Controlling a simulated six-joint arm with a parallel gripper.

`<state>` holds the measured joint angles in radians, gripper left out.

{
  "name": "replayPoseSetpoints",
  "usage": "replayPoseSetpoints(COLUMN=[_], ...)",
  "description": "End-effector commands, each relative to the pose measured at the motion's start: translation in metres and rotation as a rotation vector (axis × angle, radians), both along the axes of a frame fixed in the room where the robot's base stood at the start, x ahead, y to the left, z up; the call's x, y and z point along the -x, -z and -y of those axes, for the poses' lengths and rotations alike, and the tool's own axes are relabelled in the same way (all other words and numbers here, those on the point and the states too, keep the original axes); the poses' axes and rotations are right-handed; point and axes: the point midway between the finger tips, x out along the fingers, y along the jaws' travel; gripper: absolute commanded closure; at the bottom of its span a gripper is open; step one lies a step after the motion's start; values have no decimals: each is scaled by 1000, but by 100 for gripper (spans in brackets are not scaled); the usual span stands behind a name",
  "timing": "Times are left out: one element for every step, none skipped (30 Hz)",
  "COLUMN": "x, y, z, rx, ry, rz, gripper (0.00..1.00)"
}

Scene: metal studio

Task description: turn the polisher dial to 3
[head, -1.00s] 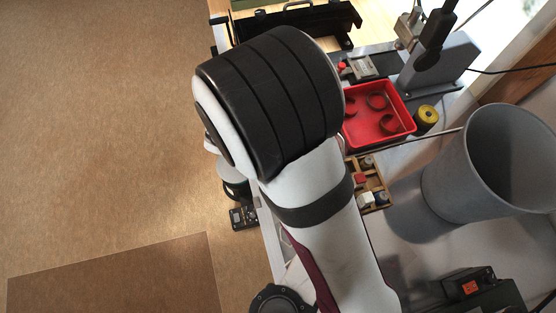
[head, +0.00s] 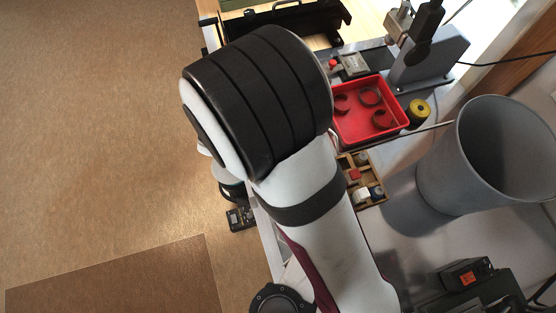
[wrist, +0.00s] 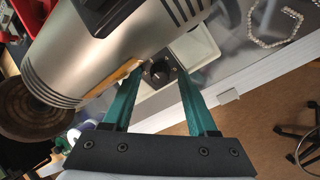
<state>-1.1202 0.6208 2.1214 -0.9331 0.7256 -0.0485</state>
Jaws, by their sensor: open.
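The polisher (wrist: 110,45) is a silver, rounded motor body with slotted vents, large in the upper left of the wrist view. A dark brown round wheel (wrist: 28,108) is at its left end. The black dial (wrist: 158,71) sits on a dark base beside the body; its marking is too small to read. My gripper (wrist: 160,80) is open, with its two teal fingers pointing toward the dial. The dial appears between the fingertips; I cannot tell whether they touch it. In the head view my arm hides the polisher and dial.
A white tray (wrist: 200,48) lies beyond the dial, with a beaded chain (wrist: 275,32) to its right. In the head view, a red tray (head: 393,127) with curled pieces, a wooden box (head: 376,190) and a grey bin (head: 465,165) stand right of my arm. Open floor lies left.

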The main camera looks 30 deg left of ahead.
Motion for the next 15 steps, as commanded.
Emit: replayPoseSetpoints(x=[0,0,0,0,0,0,0,-1,-1,-1,-1,-1,-1,-2,-1], y=[0,0,0,0,0,0,0,0,0,0,0,0,0,0,0], z=[0,0,0,0,0,0,0,0,0,-1,0,-1,-1,-1,-1], rx=[0,0,0,1,3,9,18,29,48,66,86,115,138,160,190], ry=[0,0,0,-2,-7,-23,-42,-70,-118,-161,-211,-281,-336,-391,-466], rz=[0,0,0,0,-3,-9,-17,-29,-48,-66,-86,-115,-138,-160,-192], gripper=[41,41,41,41,41,41,41,41,41,41,41,41,41,41,41])
